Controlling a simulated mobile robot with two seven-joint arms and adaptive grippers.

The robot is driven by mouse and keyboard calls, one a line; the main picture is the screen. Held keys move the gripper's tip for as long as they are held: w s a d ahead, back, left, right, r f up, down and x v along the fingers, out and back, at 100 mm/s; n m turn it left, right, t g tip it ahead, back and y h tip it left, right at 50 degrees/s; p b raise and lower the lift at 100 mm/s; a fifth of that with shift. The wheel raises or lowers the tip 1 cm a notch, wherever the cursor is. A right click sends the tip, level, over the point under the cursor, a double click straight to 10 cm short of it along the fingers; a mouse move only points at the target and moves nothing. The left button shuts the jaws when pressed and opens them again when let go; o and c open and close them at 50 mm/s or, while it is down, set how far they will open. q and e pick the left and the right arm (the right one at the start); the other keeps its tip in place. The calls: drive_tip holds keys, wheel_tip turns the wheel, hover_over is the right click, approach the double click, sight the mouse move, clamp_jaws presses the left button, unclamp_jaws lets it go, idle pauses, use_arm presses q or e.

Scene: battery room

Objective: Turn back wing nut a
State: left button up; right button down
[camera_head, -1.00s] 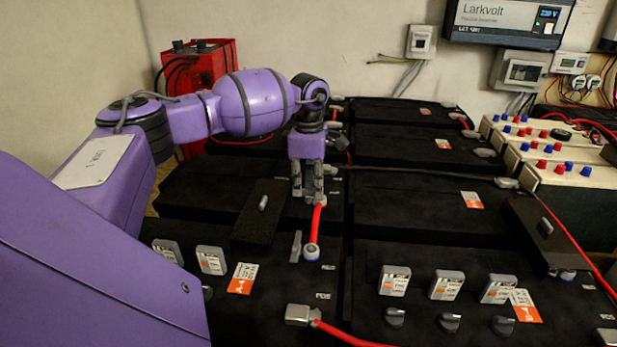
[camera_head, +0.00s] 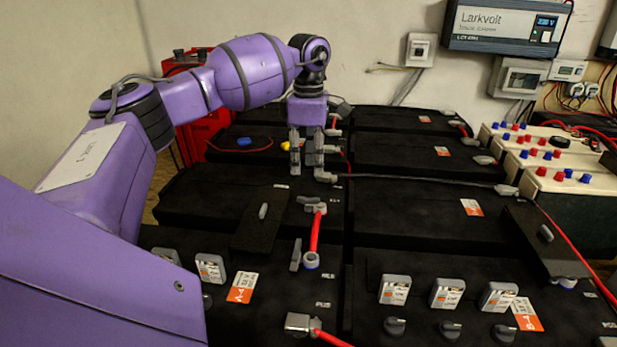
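My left gripper (camera_head: 307,168) hangs fingers-down above the black batteries near the middle, its two grey fingers apart with nothing seen between them. Just below and in front of it, a grey wing nut (camera_head: 308,200) sits at the far end of a short red link cable (camera_head: 316,232), apart from the fingertips. I cannot read which one is marked a. My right gripper is not in view.
Black batteries (camera_head: 419,211) fill the floor in rows. A black cover (camera_head: 262,222) lies left of the link cable. Grey caps (camera_head: 396,289) stand on the front right battery. A grey cable runs right from near the gripper. A red box (camera_head: 203,135) stands behind my arm.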

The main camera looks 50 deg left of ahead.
use_arm(q)
wheel_tip(320, 180, up, 2)
drive_tip(key=shift+r, duration=0.2)
idle(0.5)
